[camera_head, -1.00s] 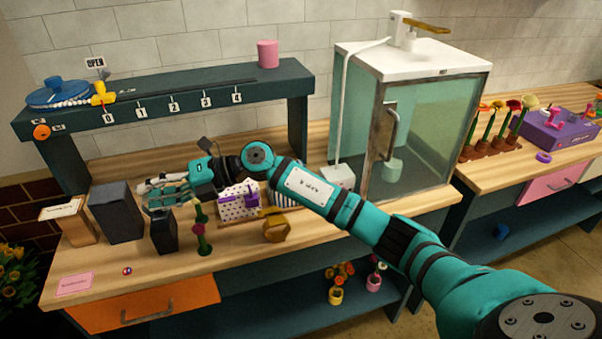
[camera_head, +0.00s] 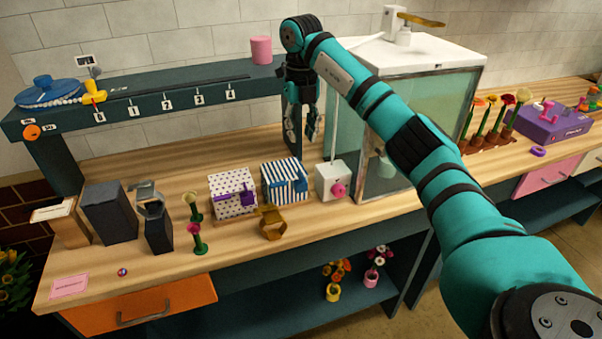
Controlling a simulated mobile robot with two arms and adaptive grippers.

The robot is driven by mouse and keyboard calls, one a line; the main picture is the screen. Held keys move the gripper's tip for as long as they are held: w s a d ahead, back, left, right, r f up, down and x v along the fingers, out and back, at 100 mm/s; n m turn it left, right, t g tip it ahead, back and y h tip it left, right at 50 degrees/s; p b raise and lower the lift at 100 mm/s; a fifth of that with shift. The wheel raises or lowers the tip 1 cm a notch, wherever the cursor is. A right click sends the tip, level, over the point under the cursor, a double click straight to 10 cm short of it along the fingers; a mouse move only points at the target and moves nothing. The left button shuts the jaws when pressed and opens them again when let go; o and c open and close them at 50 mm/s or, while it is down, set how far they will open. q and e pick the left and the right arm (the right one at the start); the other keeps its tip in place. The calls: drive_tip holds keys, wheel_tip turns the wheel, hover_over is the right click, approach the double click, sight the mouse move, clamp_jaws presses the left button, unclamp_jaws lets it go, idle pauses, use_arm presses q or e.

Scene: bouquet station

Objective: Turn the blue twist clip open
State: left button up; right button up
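The blue twist clip (camera_head: 299,187) sits on the front right of a blue-and-white striped box (camera_head: 279,179) on the wooden bench. Whether it is turned open is too small to tell. My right gripper (camera_head: 303,143) hangs with its fingers pointing down, above and behind the striped box and left of the glass cabinet. Its fingers look apart, with nothing seen between them. It is clear of the clip. My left gripper is not in view.
Left of the striped box stands a dotted box (camera_head: 229,186) with a purple clip (camera_head: 247,198). Right of it is a white box (camera_head: 330,174) with a pink knob (camera_head: 338,189). A brown-gold holder (camera_head: 271,225) stands in front. The glass cabinet (camera_head: 432,120) is at right.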

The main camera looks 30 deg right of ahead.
sight(301, 174)
wheel_tip(301, 174, down, 12)
drive_tip(key=shift+f+p, duration=0.1)
drive_tip(key=shift+p, duration=1)
clamp_jaws()
